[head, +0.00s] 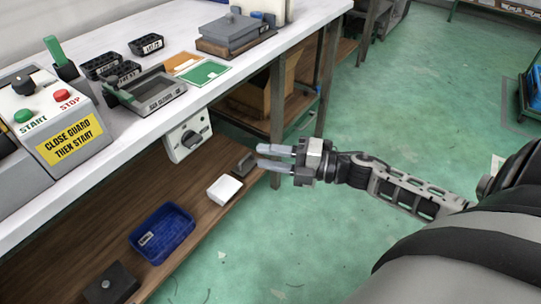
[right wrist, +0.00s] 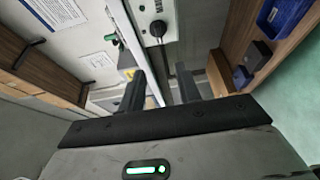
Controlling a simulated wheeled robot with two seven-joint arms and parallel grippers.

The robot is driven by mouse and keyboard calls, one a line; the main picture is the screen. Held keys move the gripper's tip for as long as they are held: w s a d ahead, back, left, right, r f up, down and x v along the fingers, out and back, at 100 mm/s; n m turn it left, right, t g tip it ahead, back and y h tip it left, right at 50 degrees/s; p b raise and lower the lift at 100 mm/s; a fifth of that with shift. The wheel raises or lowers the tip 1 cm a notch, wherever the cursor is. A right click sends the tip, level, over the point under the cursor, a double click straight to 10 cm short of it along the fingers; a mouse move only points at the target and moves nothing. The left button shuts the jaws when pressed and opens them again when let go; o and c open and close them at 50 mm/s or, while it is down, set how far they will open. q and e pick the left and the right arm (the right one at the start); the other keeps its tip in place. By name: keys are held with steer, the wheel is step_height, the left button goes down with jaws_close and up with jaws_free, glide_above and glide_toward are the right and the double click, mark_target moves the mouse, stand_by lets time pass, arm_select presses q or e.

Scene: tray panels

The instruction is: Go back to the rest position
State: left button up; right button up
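My right gripper (head: 274,157) is in the middle of the head view, in front of the bench's front edge and over the green floor. Its two fingers point left and are apart, with nothing between them. In the right wrist view the fingers of the right gripper (right wrist: 160,92) are also apart and empty. My left gripper does not show in either view.
A white bench (head: 225,92) runs along the left with a control box (head: 62,125), a grey tray (head: 158,100) and black holders. A dial box (head: 187,137) hangs under its edge. The lower shelf holds a blue bin (head: 161,235).

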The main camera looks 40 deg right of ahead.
stand_by(0.4)
arm_select(q)
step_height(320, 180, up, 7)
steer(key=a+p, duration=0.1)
steer(key=p, duration=1)
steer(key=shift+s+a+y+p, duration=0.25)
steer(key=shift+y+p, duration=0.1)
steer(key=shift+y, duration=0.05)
arm_select(e)
steer(key=s+a+m+g+h, duration=0.1)
steer(key=s+a+m+h, duration=0.3)
steer(key=m, duration=0.8)
steer(key=s+a+r+m+g+h, duration=0.1)
steer(key=s+a+m+h, duration=0.3)
steer(key=s+a+m, duration=0.3)
steer(key=a+m, duration=0.2)
steer(key=m, duration=0.3)
steer(key=shift+s+r+m+g+h, duration=0.3)
steer(key=shift+s, duration=0.1)
